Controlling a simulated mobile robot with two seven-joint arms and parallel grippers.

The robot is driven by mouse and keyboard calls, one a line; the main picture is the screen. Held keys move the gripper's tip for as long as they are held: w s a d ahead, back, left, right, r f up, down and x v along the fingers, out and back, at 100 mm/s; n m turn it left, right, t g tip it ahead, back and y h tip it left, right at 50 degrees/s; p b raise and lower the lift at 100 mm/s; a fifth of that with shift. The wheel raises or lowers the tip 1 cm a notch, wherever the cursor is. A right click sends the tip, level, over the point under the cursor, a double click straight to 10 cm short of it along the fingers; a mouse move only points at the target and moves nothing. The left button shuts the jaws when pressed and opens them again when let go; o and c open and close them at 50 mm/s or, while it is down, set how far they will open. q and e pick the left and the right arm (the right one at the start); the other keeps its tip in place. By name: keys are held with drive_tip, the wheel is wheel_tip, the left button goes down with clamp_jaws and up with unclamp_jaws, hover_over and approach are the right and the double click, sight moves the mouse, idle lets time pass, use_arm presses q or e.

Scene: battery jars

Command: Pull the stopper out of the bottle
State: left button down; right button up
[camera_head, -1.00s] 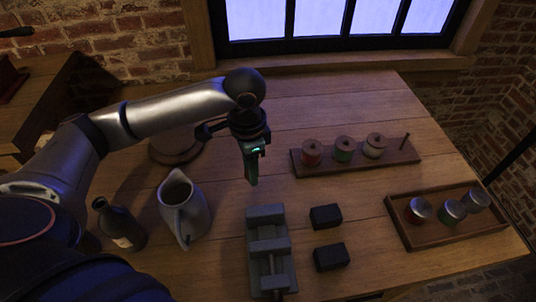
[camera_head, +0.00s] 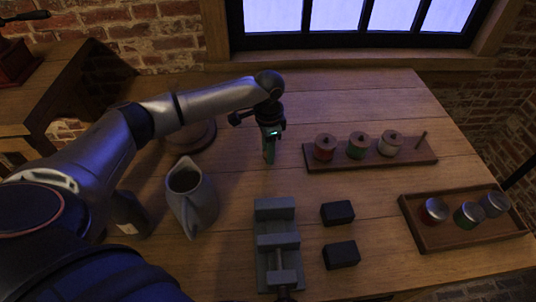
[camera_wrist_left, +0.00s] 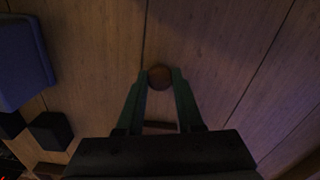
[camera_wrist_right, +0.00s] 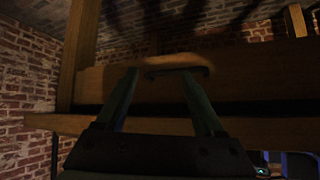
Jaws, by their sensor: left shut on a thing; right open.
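The dark bottle (camera_head: 128,213) stands at the left of the table in the head view, partly hidden behind my left arm; its mouth is hidden. My left gripper (camera_head: 268,158) points down over the middle of the table, well right of the bottle. In the left wrist view its fingertips are shut on a round brown piece, which looks like the stopper (camera_wrist_left: 160,77). My right gripper (camera_wrist_right: 160,72) is open and empty in the right wrist view, in front of a wooden edge; the head view does not show it.
A grey pitcher (camera_head: 200,205) stands between bottle and vise (camera_head: 277,208). Two black blocks (camera_head: 337,212) lie right of the vise. A spool rack (camera_head: 319,163) and a tray of jars (camera_head: 413,232) are at the right. Bare wood lies around my left gripper.

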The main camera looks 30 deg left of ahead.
use_arm(q)
drive_tip(key=shift+f, duration=0.6)
drive_tip(key=shift+f, duration=0.1)
drive_tip(key=c, duration=0.5)
unclamp_jaws()
drive_tip(key=shift+c, duration=0.2)
wheel_tip(320, 180, up, 12)
drive_tip(key=p, duration=0.1)
drive_tip(key=shift+p, duration=0.35)
